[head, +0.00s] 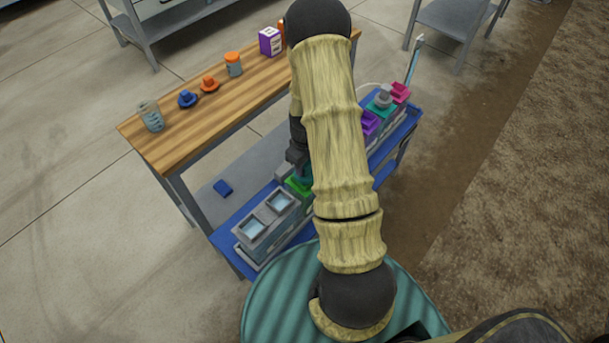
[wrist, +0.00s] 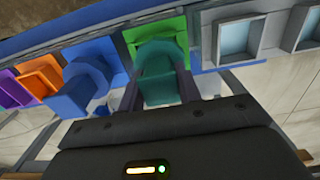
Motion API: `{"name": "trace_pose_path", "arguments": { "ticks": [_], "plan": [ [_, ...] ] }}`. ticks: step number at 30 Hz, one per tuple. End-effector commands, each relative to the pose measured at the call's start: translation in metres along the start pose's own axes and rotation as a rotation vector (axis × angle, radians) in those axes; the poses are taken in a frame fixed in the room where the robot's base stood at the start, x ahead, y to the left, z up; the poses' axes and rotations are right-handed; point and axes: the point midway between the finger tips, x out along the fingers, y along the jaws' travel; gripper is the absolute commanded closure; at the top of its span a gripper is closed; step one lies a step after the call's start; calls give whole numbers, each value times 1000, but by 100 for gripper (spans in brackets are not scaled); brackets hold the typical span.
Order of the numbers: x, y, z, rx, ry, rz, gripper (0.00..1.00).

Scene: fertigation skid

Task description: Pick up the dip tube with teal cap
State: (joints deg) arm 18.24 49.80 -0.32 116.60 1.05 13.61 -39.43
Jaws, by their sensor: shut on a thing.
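The teal cap (wrist: 160,82) of the dip tube sits between the two dark fingers of my gripper (wrist: 160,88) in the wrist view. The gripper is shut on it. A bright green square (wrist: 154,42) lies right behind the cap; I cannot tell whether the tube still stands in it. The tube below the cap is hidden. In the head view my arm covers most of the gripper, and the green square (head: 298,186) shows just left of the arm.
Beside the cap are a blue cap (wrist: 86,84), orange (wrist: 40,75) and purple (wrist: 10,90) pieces, and grey open boxes (wrist: 236,38). A wooden bench (head: 190,125) holds small containers on the left. A pale pointed tube (head: 414,60) stands upright at the rack's far end.

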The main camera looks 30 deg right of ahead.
Motion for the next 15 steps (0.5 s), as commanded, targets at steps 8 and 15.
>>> {"name": "trace_pose_path", "arguments": {
  "ticks": [8,15],
  "plan": [
    [-14,1,-1,0,2,1,100],
    [-60,1,-1,-1,5,5,100]
  ]
}}
